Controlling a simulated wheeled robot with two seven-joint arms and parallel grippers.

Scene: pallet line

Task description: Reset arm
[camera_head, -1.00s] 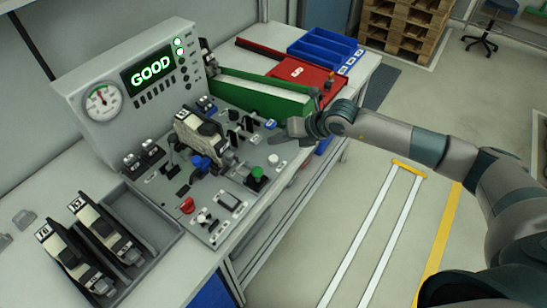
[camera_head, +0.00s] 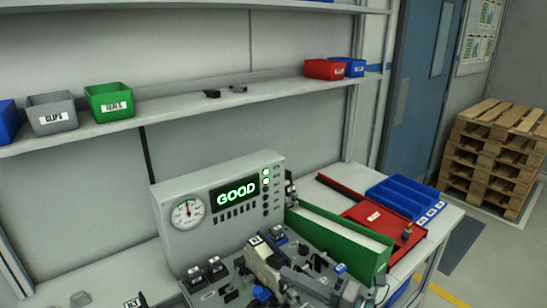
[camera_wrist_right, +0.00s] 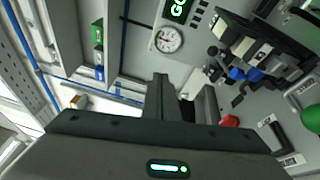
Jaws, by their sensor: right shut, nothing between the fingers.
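In the right wrist view the dark fingers (camera_wrist_right: 182,92) also show empty. The grey tester panel (camera_head: 172,208) has a gauge and a display (camera_head: 237,193) reading GOOD. My left gripper is not in view.
A green-sided bin (camera_head: 340,238), a red tray (camera_head: 385,222) and a blue divided tray (camera_head: 405,197) stand on the bench to the right. Small bins, including a green one (camera_head: 110,101), stand on the shelf above. Stacked pallets (camera_head: 492,155) are at far right.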

